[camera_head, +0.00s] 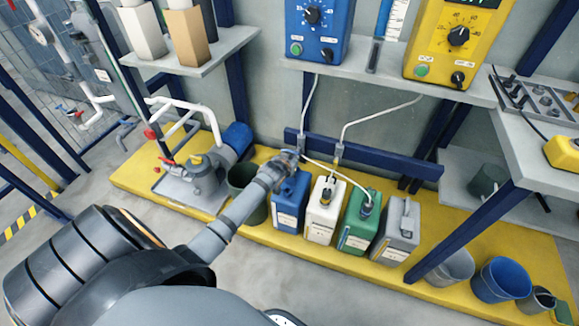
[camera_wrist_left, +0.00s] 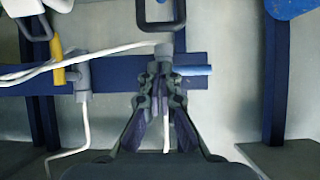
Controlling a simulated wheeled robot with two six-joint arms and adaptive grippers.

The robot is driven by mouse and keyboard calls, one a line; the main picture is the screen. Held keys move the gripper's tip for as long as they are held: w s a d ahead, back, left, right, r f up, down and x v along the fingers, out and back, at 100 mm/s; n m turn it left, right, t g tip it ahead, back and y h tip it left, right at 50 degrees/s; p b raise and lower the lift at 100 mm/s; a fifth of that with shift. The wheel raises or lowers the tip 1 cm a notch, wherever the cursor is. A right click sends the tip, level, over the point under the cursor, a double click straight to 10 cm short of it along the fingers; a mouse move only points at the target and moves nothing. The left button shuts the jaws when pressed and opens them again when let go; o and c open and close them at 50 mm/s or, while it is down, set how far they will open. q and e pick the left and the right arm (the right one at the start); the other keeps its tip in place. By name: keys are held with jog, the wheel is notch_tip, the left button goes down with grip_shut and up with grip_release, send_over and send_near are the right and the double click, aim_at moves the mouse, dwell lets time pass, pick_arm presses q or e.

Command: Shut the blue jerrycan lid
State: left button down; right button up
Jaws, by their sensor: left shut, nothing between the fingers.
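The blue jerrycan (camera_head: 291,204) stands upright on the yellow platform, leftmost in a row of cans. In the left wrist view the two fingers of my left gripper (camera_wrist_left: 163,74) are together at the tips with nothing held. A dark handle-like loop (camera_wrist_left: 160,25) lies just beyond the tips. Whether the fingers touch anything is unclear. My right gripper is not in view.
A white can (camera_head: 323,209), a green can (camera_head: 360,219) and a grey can (camera_head: 400,229) stand right of the blue one. Hoses hang over them. A dark bucket (camera_head: 246,182) stands left. A blue rail (camera_head: 390,163) runs behind.

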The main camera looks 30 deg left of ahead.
pick_arm(q)
jog(key=shift+s+d+f, duration=0.15)
jog(key=shift+s+f, duration=0.4)
jog(key=shift+s, duration=0.25)
jog(key=shift+s+d+f, duration=0.1)
jog(key=shift+s+f, duration=0.4)
jog(key=shift+s, duration=0.25)
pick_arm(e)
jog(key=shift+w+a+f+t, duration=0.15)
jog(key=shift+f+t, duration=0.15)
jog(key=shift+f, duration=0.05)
pick_arm(q)
jog(key=shift+f+b, duration=0.1)
jog(key=shift+b, duration=0.3)
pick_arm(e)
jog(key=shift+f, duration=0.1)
pick_arm(q)
jog(key=shift+s+b, duration=0.2)
jog(key=shift+b, duration=0.35)
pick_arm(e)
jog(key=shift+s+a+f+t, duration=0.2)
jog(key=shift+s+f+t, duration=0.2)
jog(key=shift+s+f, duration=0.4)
